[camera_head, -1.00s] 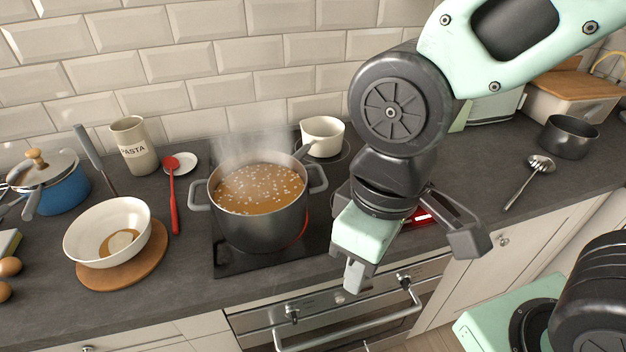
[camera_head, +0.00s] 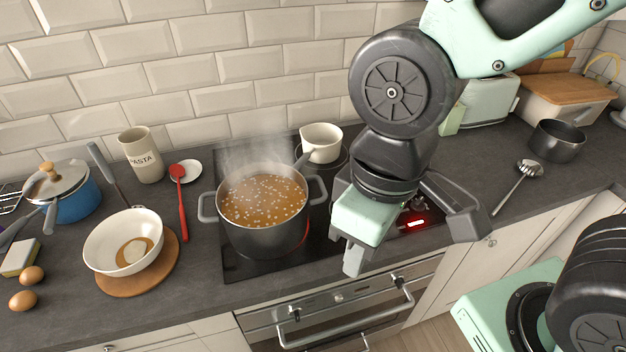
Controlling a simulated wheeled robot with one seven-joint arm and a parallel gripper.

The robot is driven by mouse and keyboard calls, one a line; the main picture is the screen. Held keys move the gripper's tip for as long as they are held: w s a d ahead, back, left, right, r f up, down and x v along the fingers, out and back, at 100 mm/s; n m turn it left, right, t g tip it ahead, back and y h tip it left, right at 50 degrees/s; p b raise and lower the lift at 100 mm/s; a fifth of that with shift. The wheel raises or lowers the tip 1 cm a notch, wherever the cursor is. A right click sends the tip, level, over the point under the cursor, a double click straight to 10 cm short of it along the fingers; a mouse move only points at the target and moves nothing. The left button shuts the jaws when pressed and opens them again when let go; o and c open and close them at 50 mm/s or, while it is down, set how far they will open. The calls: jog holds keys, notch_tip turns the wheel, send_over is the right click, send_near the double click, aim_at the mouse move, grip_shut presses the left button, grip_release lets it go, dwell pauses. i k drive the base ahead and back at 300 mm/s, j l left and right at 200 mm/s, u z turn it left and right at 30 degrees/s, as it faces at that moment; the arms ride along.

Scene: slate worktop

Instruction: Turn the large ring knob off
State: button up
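My gripper (camera_head: 411,246) hangs over the front right of the black glass hob (camera_head: 240,263) with its two fingers spread wide and nothing between them. Between the fingers, a lit red display (camera_head: 415,222) and a small dark knob (camera_head: 418,204) show on the hob's right side. The gripper partly covers this control area, so I cannot tell which knob serves the large ring or how it is turned. A large grey pot (camera_head: 262,241) of steaming orange soup stands on the hob, with a red glow (camera_head: 305,236) along its lower right edge.
A white saucepan (camera_head: 321,143) stands behind, its handle toward the pot. The oven front (camera_head: 340,320) with its bar handle lies below the worktop edge. A slotted spoon (camera_head: 517,185) and dark pan (camera_head: 557,141) lie right.

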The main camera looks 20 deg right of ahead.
aim_at(417, 205)
jog(key=z, duration=0.7)
